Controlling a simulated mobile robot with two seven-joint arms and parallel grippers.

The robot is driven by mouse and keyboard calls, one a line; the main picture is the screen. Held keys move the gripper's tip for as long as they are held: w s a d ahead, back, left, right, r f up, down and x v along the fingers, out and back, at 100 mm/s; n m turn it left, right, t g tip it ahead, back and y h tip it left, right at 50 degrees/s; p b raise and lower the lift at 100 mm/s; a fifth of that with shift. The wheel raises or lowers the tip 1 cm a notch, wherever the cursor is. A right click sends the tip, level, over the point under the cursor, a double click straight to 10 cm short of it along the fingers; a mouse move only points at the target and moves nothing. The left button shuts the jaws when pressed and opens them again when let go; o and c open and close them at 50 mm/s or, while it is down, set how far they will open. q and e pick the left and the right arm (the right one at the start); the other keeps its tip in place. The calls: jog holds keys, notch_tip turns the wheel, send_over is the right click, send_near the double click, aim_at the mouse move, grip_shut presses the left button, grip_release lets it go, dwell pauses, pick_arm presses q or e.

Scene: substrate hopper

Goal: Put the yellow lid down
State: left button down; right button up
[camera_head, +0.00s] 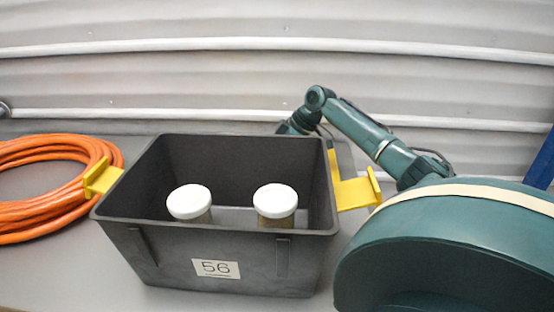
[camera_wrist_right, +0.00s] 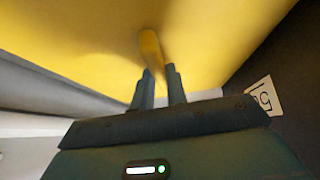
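The yellow lid (camera_wrist_right: 215,45) fills most of the upper right wrist view as a broad yellow surface with a narrow raised grip (camera_wrist_right: 149,45). My right gripper (camera_wrist_right: 160,70) has its two fingers close together on either side of the grip's near end and appears shut on it. In the head view my right arm reaches in from the right and its end drops behind the dark hopper (camera_head: 150,250); gripper and lid are hidden there. The hopper is open on top. My left gripper is not in view.
Two white-capped jars (camera_head: 189,202) (camera_head: 276,201) stand inside the hopper. Yellow brackets (camera_head: 100,178) (camera_head: 355,188) stick out from its sides. A number label (camera_head: 215,268) is on its front. A coiled orange hose (camera_head: 50,190) lies left. Grey slatted wall (camera_head: 200,75) stands behind.

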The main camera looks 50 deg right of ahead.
jog(key=o, duration=0.5)
jog(key=v, duration=1.2)
jog(key=shift+b, duration=0.3)
